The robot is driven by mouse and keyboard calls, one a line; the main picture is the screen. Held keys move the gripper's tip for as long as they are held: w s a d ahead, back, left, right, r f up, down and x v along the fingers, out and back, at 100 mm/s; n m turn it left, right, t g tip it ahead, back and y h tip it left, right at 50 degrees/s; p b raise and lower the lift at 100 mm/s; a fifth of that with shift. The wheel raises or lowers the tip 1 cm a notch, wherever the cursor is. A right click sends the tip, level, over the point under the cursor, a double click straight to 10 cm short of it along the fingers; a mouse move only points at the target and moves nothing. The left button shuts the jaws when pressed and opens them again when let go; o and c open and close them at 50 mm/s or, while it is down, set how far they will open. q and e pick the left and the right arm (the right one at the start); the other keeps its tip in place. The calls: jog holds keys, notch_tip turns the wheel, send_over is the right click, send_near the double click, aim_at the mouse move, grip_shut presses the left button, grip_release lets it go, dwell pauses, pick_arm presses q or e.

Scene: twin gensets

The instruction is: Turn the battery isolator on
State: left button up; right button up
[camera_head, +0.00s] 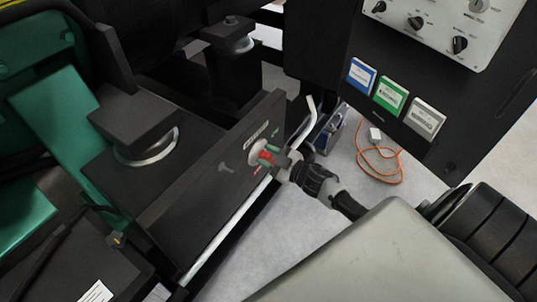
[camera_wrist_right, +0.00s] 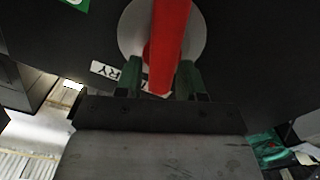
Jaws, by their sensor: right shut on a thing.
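The battery isolator has a red handle (camera_head: 267,157) on a pale round base (camera_head: 256,148), mounted on the side of a dark panel (camera_head: 205,185). My right gripper (camera_head: 272,162) is at the handle, its fingers on either side of it. In the right wrist view the red handle (camera_wrist_right: 170,45) stands between the two green-tipped fingers (camera_wrist_right: 162,82), in front of the grey round base (camera_wrist_right: 207,42). The right gripper is shut on the handle. A label partly reading "RY" shows beside the base. My left gripper is not in view.
A black control panel with a white face (camera_head: 445,25) and blue, green and grey cards (camera_head: 390,95) stands at the right. An orange cable (camera_head: 378,165) lies on the floor beyond my arm. Green and black genset parts fill the left.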

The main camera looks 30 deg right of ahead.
jog(key=shift+s+a+f+n, duration=0.1)
jog(key=shift+a+f+n, duration=0.05)
jog(key=shift+n, duration=0.75)
jog(key=shift+a+f+n+b, duration=0.15)
jog(key=shift+n+b, duration=0.2)
jog(key=shift+n, duration=0.65)
pick_arm(q)
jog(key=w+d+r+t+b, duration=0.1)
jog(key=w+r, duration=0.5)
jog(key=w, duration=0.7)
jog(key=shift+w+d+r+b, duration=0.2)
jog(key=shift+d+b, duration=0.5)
jog(key=shift+b, duration=0.6)
pick_arm(e)
jog(key=shift+s+a+f+n, duration=0.1)
jog(key=shift+f+n, duration=0.1)
jog(key=shift+n, duration=1.35)
jog(key=shift+a+f+n, duration=0.1)
jog(key=shift+f+n, duration=0.15)
jog(key=shift+n, duration=1.25)
jog(key=shift+s+f+n, duration=0.1)
jog(key=shift+f+n, duration=0.1)
jog(key=shift+n, duration=1.35)
jog(key=o, duration=0.6)
jog(key=shift+o, duration=0.2)
